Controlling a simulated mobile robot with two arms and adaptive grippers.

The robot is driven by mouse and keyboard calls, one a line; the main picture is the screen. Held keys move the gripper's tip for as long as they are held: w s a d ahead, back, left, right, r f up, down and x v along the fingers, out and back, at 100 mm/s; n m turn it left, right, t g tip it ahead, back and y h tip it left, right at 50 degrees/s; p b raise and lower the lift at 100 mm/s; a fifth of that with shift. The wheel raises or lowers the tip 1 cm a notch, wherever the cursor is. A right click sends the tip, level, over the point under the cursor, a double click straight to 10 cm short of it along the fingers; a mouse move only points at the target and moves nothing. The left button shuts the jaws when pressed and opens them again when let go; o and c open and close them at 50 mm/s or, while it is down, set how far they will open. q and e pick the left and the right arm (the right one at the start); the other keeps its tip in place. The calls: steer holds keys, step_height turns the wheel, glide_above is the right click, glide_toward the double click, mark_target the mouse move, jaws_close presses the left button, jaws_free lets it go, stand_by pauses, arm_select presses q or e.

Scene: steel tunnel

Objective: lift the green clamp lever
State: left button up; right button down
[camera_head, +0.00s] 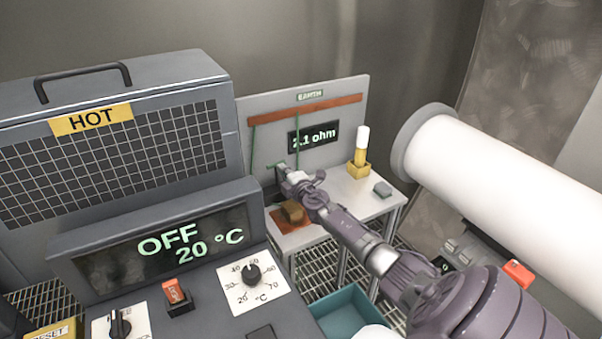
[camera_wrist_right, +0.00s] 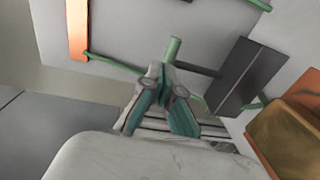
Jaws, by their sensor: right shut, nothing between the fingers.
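The green clamp lever (camera_wrist_right: 173,48) shows in the right wrist view as a short green rod just beyond my fingertips. In the head view it is mostly hidden behind my right gripper (camera_head: 284,171), at the lower part of the earth panel (camera_head: 352,90). In the wrist view my right gripper (camera_wrist_right: 164,84) has its fingertips together at the base of the rod, with nothing held between them. I cannot tell whether the tips touch the lever. My left gripper is not in view.
A brass block (camera_head: 292,211) sits on a copper plate beside my right gripper. A yellow-and-white lamp (camera_head: 361,150) stands on the pale bench (camera_head: 364,204). The grey heater cabinet (camera_head: 60,95) is at left and a large white cylinder (camera_head: 490,180) at right. A teal bin (camera_head: 345,312) is below.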

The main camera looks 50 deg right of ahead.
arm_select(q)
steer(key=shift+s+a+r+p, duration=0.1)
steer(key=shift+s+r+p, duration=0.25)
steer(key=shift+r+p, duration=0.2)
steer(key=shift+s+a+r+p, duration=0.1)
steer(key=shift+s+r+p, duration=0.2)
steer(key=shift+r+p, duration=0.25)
arm_select(e)
steer(key=r+v, duration=0.1)
steer(key=v, duration=1)
steer(key=shift+r, duration=0.1)
